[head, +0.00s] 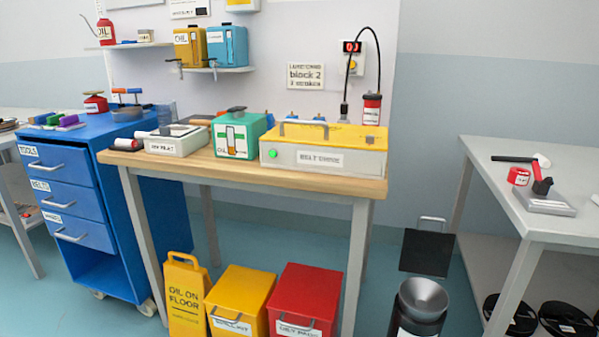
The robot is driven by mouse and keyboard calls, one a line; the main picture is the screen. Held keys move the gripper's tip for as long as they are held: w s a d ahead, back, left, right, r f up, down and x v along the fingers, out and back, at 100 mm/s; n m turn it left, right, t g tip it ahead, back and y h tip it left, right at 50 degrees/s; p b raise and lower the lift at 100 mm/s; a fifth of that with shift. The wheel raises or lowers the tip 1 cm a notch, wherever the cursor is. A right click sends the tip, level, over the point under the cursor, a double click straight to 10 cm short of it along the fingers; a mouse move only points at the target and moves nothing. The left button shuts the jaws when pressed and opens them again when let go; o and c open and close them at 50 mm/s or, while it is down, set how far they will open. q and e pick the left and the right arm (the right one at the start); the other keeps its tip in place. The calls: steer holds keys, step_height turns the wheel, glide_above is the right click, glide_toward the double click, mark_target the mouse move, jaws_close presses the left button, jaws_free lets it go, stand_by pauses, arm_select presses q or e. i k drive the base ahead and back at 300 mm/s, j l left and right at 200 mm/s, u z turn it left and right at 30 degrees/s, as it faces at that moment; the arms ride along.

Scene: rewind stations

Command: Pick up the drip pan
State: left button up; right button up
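A dark, flat square pan with a thin grey handle on its top edge looks like the drip pan (427,252). It stands tilted near the wall, on the floor right of the wooden-topped bench (250,176). A dark canister with a grey funnel-shaped top (422,300) stands in front of it, close to its lower edge. The pan carries no readable label. Neither of my grippers shows in the head view.
A grey table (540,215) with black reels below stands right of the pan. Under the bench are a yellow floor sign (187,295), a yellow bin (240,300) and a red bin (303,298). A blue drawer cart (75,190) stands at left.

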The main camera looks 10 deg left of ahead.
mark_target(134, 114)
steer(key=j+z, duration=0.15)
steer(key=j, duration=0.45)
steer(key=j+z, duration=0.15)
steer(key=j, duration=0.4)
steer(key=k+j+z, duration=0.15)
steer(key=j, duration=0.4)
steer(key=k+j+z, duration=0.2)
steer(key=j, duration=0.4)
steer(key=i, duration=0.1)
